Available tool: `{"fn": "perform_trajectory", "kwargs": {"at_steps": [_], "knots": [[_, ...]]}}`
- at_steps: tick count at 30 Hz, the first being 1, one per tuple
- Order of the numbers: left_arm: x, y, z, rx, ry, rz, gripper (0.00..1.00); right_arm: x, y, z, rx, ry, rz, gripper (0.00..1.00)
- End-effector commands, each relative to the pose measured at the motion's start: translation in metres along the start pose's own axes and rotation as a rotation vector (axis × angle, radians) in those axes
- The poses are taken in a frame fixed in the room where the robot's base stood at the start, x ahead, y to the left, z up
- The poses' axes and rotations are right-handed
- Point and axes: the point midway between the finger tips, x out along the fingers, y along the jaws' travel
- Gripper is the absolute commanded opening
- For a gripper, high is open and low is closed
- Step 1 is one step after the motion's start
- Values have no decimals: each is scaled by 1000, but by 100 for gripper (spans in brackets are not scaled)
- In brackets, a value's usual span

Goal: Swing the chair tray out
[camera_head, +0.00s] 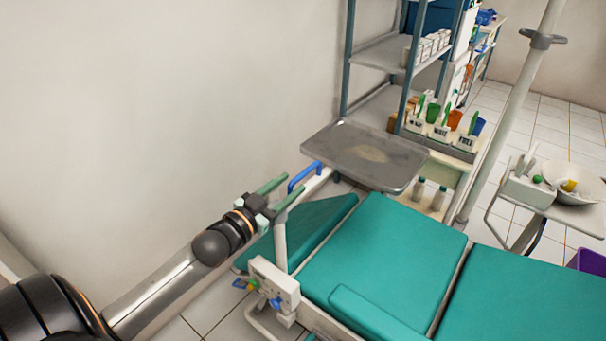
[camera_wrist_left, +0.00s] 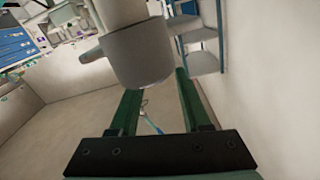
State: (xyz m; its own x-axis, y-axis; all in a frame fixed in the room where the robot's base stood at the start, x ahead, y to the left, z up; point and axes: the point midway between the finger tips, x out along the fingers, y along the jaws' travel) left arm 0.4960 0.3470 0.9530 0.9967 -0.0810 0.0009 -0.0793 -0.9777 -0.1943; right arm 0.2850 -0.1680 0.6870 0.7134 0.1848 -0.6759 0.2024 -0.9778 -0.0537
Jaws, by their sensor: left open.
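The chair tray (camera_head: 365,154) is a flat grey metal tray at the head end of the teal dental chair (camera_head: 385,255). A blue handle (camera_head: 304,176) stands at its near left edge, beside a pale support arm. My left gripper (camera_head: 294,183) has green fingers and is open right at the blue handle; whether the handle lies between the fingers is unclear. In the left wrist view the two fingers (camera_wrist_left: 156,92) are spread apart. A grey rounded part (camera_wrist_left: 142,58) covers the space ahead of them, and a thin blue-tipped thing shows between them. My right gripper is out of view.
The wall (camera_head: 170,100) is close on the left. A shelf rack (camera_head: 380,55) with boxes and cups stands behind the tray. A pale pole (camera_head: 505,120) and a side stand with a white bowl (camera_head: 572,185) are at the right. A control box (camera_head: 272,283) sits below the gripper.

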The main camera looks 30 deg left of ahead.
Motion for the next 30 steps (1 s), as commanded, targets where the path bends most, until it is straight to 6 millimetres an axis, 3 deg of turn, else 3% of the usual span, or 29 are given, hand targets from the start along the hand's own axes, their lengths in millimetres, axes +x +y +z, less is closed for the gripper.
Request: {"fn": "perform_trajectory", "kwargs": {"at_steps": [6,12,24,30], "knots": [[32,0,-1,1,1,-1,47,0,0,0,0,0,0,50],[50,0,0,1,0,-1,47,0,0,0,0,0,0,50],[55,0,0,1,-1,0,47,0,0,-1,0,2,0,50],[55,0,0,1,-1,0,27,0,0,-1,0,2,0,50]]}}
